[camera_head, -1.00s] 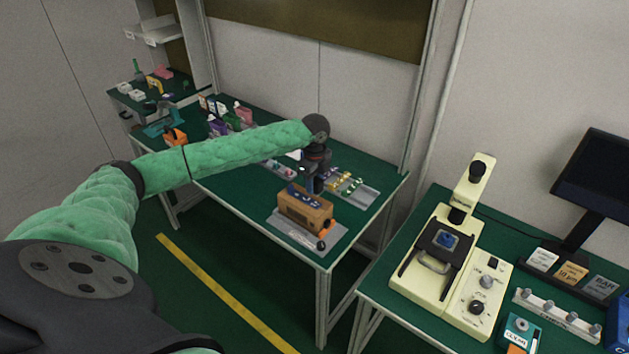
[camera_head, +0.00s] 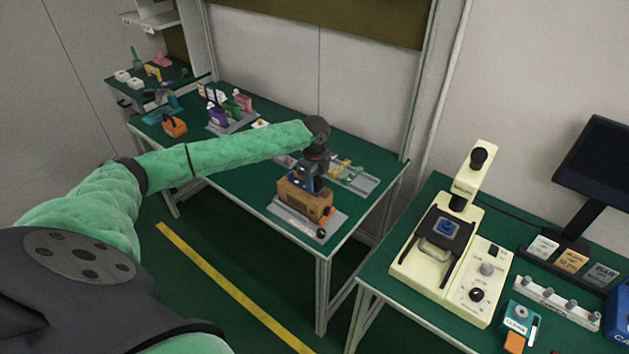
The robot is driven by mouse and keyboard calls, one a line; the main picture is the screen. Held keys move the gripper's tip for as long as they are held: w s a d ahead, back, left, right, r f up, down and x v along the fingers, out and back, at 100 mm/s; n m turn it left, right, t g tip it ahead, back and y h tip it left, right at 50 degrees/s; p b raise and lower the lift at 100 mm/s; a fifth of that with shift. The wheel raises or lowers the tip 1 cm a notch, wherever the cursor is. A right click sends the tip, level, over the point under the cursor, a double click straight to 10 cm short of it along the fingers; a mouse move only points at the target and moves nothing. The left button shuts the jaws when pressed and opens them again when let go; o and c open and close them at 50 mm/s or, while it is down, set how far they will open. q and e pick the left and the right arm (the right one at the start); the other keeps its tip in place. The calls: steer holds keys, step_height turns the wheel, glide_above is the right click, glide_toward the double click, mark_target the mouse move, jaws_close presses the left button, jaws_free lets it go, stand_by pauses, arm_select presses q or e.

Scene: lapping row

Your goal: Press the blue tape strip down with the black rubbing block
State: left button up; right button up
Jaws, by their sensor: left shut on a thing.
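A brown box (camera_head: 301,202) sits on a grey plate (camera_head: 288,217) at the near end of the green-topped bench. My left gripper (camera_head: 303,182) comes down from above over the box top. It is shut on the small dark rubbing block, which is mostly hidden by the fingers. The gripper and block are at or just above the top face; I cannot tell whether they touch it. The blue tape strip on the box top is mostly covered by the gripper. My right gripper is not in view.
An orange part (camera_head: 329,214) and a black knob (camera_head: 321,233) are at the box's right and front. A grey parts tray (camera_head: 358,183) lies behind. A cream machine (camera_head: 440,255) stands on the right bench.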

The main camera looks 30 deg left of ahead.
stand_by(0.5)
arm_select(q)
steer(key=shift+f, duration=0.5)
stand_by(0.5)
stand_by(0.6)
steer(key=shift+s+f+p, duration=0.1)
steer(key=shift+p, duration=0.25)
stand_by(0.9)
stand_by(0.8)
